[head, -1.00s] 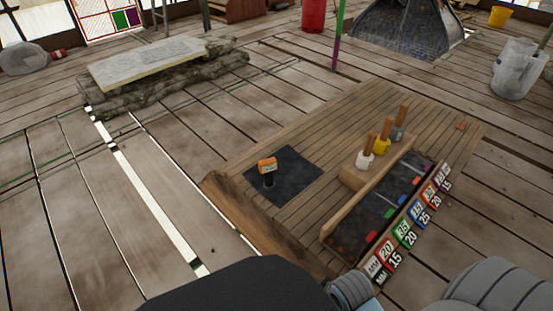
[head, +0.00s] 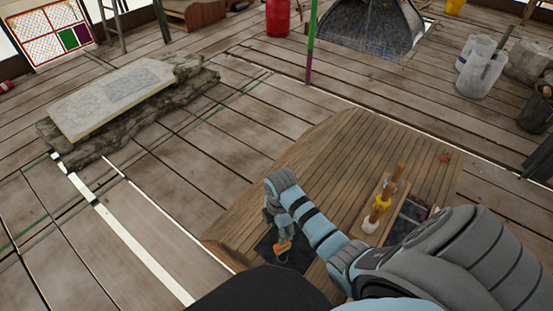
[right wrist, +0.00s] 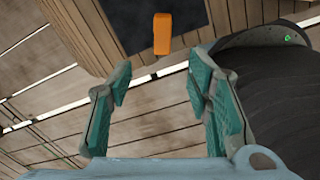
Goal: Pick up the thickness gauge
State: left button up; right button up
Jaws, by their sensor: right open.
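The thickness gauge, with an orange top (head: 283,247), is at the dark mat (head: 265,243) on the wooden bench (head: 330,150). My right gripper (head: 276,229) is just behind and above it in the head view and partly covers the mat. In the right wrist view the orange top (right wrist: 162,33) lies ahead of the open fingers (right wrist: 160,78), roughly centred between them and apart from both. Nothing is between the fingers. The lower part of the gauge is hard to make out. My left gripper is not in view.
Several wooden-handled tools (head: 379,205) stand on the bench to the right of my right forearm. A stone slab (head: 110,95) lies on the floor at the left.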

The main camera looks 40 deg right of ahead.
aim_at(282, 252)
jog(key=f+b, duration=0.2)
jog(key=f, duration=0.2)
jog(key=f+b, duration=0.2)
jog(key=f, duration=0.2)
jog(key=d+f+b, duration=0.1)
jog(key=f+b, duration=0.1)
jog(key=f, duration=0.2)
jog(key=shift+s, duration=0.35)
jog(key=shift+f, duration=0.25)
jog(key=shift+r, duration=0.15)
jog(key=shift+c, duration=0.2)
grip_shut()
